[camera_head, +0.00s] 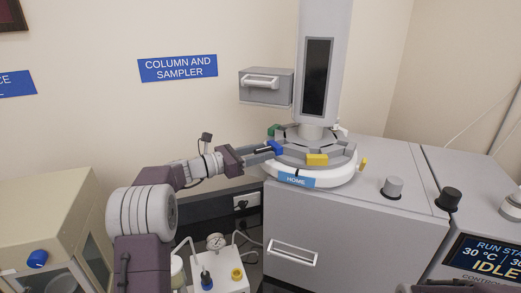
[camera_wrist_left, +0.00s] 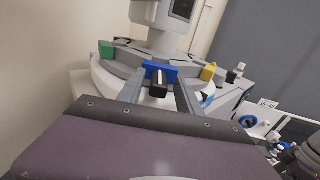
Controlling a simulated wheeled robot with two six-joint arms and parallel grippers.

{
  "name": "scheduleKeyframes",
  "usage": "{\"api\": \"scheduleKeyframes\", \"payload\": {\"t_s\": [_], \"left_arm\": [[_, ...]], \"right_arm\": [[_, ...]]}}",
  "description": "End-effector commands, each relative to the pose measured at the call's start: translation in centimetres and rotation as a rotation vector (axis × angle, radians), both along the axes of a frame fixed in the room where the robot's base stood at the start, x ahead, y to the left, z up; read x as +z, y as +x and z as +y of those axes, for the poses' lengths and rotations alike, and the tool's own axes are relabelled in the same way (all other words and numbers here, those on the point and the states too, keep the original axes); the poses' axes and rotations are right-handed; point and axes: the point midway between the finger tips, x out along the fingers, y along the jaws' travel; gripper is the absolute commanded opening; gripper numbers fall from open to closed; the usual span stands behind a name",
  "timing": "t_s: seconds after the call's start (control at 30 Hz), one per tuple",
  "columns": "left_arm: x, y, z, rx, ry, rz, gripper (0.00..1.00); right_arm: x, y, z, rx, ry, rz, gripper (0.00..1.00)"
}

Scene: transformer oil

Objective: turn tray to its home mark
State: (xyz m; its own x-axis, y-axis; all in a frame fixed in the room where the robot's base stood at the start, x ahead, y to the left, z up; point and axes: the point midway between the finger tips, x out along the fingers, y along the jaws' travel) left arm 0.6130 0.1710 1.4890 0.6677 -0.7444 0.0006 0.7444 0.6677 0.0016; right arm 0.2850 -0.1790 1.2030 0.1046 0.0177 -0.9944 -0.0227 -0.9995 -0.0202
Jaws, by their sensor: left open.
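The round grey tray (camera_head: 292,152) sits on a white base under the tall column, with green, blue and yellow tabs on its rim. The home mark (camera_head: 296,181) is a blue label reading HOME on the front of the base. The yellow tab (camera_head: 317,159) is the one nearest above it; the blue tab (camera_head: 276,147) is on the left side. My left gripper (camera_head: 268,151) is open at the blue tab. In the left wrist view the blue tab (camera_wrist_left: 160,69) and a dark stub (camera_wrist_left: 158,90) lie between the finger lines; contact is unclear. My right gripper is not in view.
The grey column (camera_head: 318,40) rises behind the tray. A drawer box (camera_head: 266,87) is on the wall above left. Knobs (camera_head: 392,186) stand on the cabinet top at right. A white unit with a gauge (camera_head: 216,241) is below my left arm.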

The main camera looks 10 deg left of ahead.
Motion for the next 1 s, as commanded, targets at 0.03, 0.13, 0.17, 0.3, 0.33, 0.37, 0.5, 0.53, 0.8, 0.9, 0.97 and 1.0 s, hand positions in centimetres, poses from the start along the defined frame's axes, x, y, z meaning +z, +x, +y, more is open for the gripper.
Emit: {"api": "scheduleKeyframes", "payload": {"t_s": [0.03,0.13,0.17,0.3,0.33,0.37,0.5,0.53,0.8,0.9,0.97,1.0], "left_arm": [[-0.05,-0.01,0.02,0.0,0.0,0.0,0.42],[-0.06,-0.01,0.03,0.0,0.0,0.0,0.31],[-0.05,-0.02,0.04,0.0,0.0,0.0,0.22],[-0.05,-0.02,0.05,0.001,0.0,0.0,0.0],[-0.04,-0.02,0.05,0.001,0.0,0.0,0.0],[-0.04,-0.02,0.05,0.001,0.0,0.0,0.0],[-0.02,-0.03,0.06,0.001,0.0,0.0,0.0],[-0.02,-0.03,0.06,0.001,0.0,0.0,0.0],[0.02,-0.03,0.07,0.001,0.0,0.0,0.0],[0.03,-0.02,0.07,0.001,0.001,-0.001,0.0],[0.03,-0.02,0.07,0.001,0.0,-0.001,0.0],[0.04,-0.02,0.07,0.001,0.0,-0.001,0.0]], "right_arm": [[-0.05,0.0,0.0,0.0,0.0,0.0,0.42],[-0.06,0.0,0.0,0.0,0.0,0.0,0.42],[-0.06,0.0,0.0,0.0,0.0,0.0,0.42],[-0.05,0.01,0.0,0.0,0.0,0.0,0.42],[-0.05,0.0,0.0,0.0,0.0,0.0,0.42],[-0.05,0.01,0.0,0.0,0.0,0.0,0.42],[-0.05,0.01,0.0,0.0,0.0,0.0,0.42],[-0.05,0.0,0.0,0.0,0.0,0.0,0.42],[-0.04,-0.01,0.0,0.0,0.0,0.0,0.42],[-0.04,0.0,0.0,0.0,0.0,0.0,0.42],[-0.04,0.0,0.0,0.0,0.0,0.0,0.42],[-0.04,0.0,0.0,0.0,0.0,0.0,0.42]]}}
